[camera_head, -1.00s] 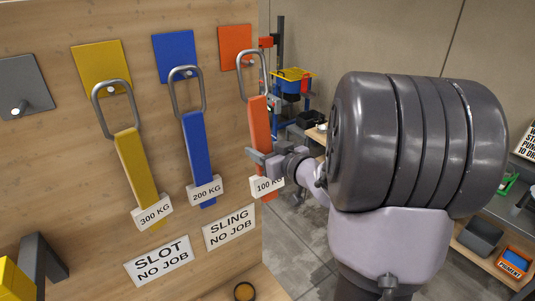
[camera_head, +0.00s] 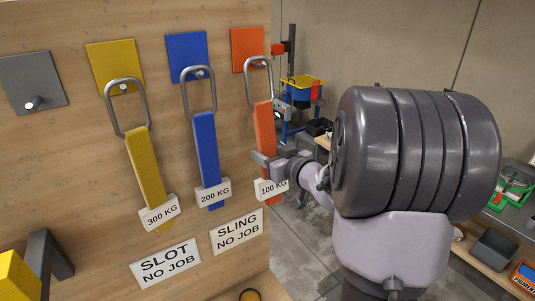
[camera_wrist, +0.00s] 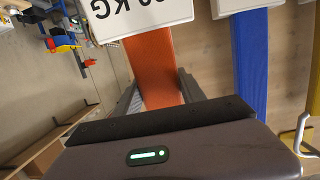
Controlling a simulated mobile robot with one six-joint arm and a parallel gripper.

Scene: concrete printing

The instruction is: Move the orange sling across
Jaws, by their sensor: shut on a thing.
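The orange sling (camera_head: 265,125) hangs by its metal loop at the right edge of the wooden board, under an orange square. It carries a 100 KG tag (camera_head: 271,188), partly hidden by my gripper. My gripper (camera_head: 262,158) is shut on the sling's strap, above the tag. In the wrist view the orange strap (camera_wrist: 154,68) runs between my two fingers (camera_wrist: 160,92), with the tag beyond them. The loop is still at its peg, though I cannot tell whether it bears on it.
A blue sling (camera_head: 206,145) tagged 200 KG hangs close to the left, then a yellow sling (camera_head: 145,165) tagged 300 KG. A grey square (camera_head: 33,80) with a bare peg is at far left. A SLING NO JOB sign (camera_head: 237,231) is below.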

